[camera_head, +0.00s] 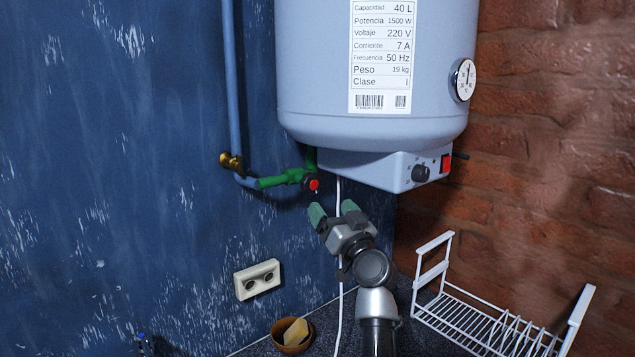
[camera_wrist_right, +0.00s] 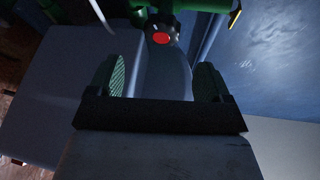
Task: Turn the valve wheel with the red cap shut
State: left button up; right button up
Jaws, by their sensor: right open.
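The valve wheel with the red cap (camera_head: 313,185) sits on the green pipe fitting below the water heater. It is a small dark wheel with a red centre. In the right wrist view the red cap (camera_wrist_right: 160,38) shows ahead of the fingers, near the top middle. My right gripper (camera_head: 333,212) is open, with green finger pads, just below and in front of the wheel. The wheel is not between the fingertips. In the right wrist view my right gripper (camera_wrist_right: 160,80) shows its two pads apart with nothing between them. My left gripper is not in view.
The grey water heater (camera_head: 385,130) hangs above, with a control box (camera_head: 390,169) underneath. A white cable (camera_head: 340,300) hangs behind my right gripper. A brass fitting (camera_head: 231,161) is on the pipe at left. A bowl (camera_head: 290,345), a socket (camera_head: 257,280) and a dish rack (camera_head: 480,325) are lower.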

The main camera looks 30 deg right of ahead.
aim_at(313, 186)
jog(key=p+x, duration=0.2)
jog(key=x, duration=0.3)
jog(key=shift+w+a+r, duration=0.1)
jog(key=shift+w+r, duration=0.1)
jog(key=x, duration=0.2)
jog(key=shift+w+a+p, duration=0.1)
jog(key=shift+w+p, duration=0.3)
jog(key=shift+w, duration=0.25)
jog(key=shift+c, duration=0.3)
jog(key=c, duration=0.9)
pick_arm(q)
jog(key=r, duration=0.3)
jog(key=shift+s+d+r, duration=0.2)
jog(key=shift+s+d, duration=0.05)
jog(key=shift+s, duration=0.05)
pick_arm(e)
jog(key=shift+o, duration=0.2)
